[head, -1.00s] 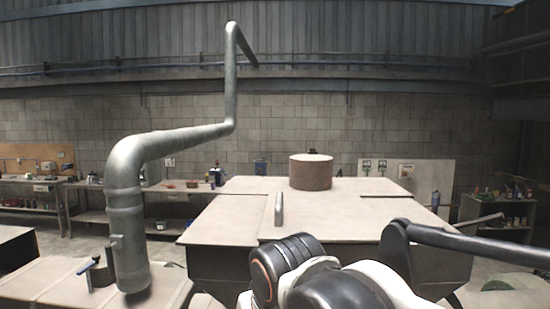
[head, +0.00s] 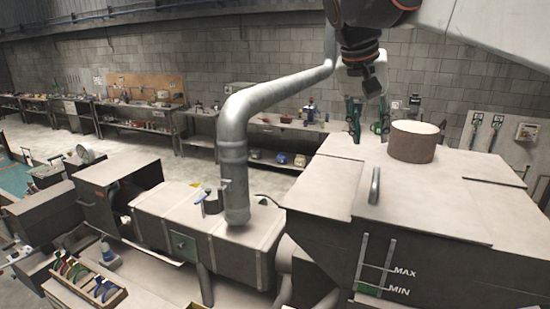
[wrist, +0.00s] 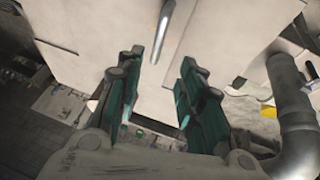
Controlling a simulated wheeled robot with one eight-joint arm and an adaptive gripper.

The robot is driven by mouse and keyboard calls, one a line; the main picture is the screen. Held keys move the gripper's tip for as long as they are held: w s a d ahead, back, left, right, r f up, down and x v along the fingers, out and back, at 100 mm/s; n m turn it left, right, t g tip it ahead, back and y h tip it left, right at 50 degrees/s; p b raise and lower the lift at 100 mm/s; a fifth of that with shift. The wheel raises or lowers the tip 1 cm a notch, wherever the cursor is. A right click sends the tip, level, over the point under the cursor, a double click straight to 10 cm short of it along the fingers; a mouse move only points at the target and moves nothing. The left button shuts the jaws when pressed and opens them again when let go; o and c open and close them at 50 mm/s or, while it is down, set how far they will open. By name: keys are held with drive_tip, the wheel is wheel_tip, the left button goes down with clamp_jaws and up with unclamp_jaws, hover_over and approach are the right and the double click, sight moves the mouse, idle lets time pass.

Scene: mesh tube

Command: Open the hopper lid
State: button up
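The hopper (head: 330,240) is a large grey box at the right of the head view. Its pale flat lid (head: 440,205) lies shut on top. An upright metal bar handle (head: 374,186) stands near the lid's left edge. In the wrist view the handle (wrist: 165,32) comes down from the top edge, its lower end between the fingertips in the picture. My gripper (head: 367,124) has green fingers pointing down, beyond the handle in the head view. In the wrist view my gripper (wrist: 160,60) is open and empty, with a wide gap. It appears apart from the handle.
A brown cylinder (head: 412,144) stands on the hopper top behind the handle, right of my gripper. A thick metal pipe (head: 234,165) rises left of the hopper from a low duct box (head: 200,220). Workbenches (head: 140,112) line the back wall. A tool tray (head: 85,278) sits front left.

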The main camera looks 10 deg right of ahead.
sight(375, 175)
drive_tip(key=p+x, duration=0.2)
drive_tip(key=x, duration=1.1)
drive_tip(key=shift+d+f, duration=0.2)
drive_tip(key=shift+d, duration=0.05)
clamp_jaws()
